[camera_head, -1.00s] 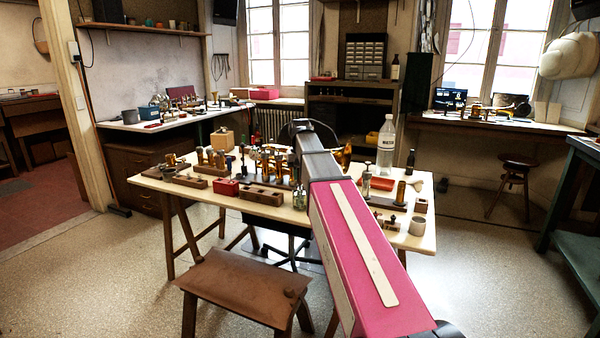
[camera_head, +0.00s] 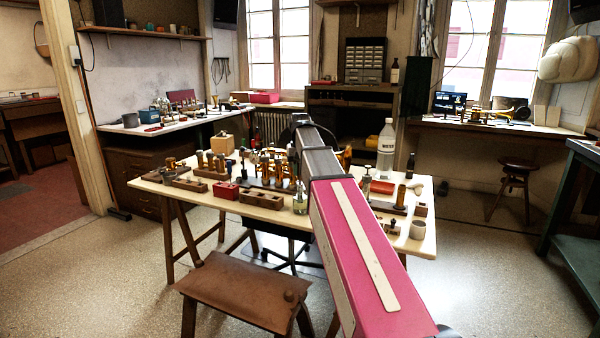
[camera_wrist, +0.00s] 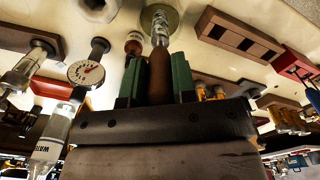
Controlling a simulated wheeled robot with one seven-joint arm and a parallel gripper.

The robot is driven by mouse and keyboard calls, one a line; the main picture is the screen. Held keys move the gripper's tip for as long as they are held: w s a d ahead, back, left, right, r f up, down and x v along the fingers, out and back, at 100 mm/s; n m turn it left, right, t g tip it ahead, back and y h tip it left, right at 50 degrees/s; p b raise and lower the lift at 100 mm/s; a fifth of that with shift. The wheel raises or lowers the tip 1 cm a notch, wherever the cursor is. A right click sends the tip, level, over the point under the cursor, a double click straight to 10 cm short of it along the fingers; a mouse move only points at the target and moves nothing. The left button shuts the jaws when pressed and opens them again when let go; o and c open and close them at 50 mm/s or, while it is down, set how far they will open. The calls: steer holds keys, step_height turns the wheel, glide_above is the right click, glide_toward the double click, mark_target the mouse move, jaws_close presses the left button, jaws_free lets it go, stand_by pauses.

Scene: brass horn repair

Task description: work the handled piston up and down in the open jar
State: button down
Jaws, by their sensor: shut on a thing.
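My gripper (camera_wrist: 155,82) has green fingers shut on the brown handle (camera_wrist: 160,78) of the piston. The piston's metal part (camera_wrist: 160,28) runs from the handle toward the open jar (camera_wrist: 174,12) and overlaps its round outline at the top of the wrist view. I cannot tell how deep the piston sits. The jar also shows in the head view (camera_head: 300,204), glass with a pale greenish look, near the table's front edge. In the head view my arm hides the gripper.
A wooden block with holes (camera_head: 262,198) and a red box (camera_head: 227,191) stand left of the jar in the head view. A dial gauge (camera_wrist: 86,72) and a water bottle (camera_head: 386,146) are nearby. A grey cup (camera_head: 418,227) stands at the table's right front.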

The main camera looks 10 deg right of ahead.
steer(key=shift+r, duration=0.1)
steer(key=shift+r, duration=3.7)
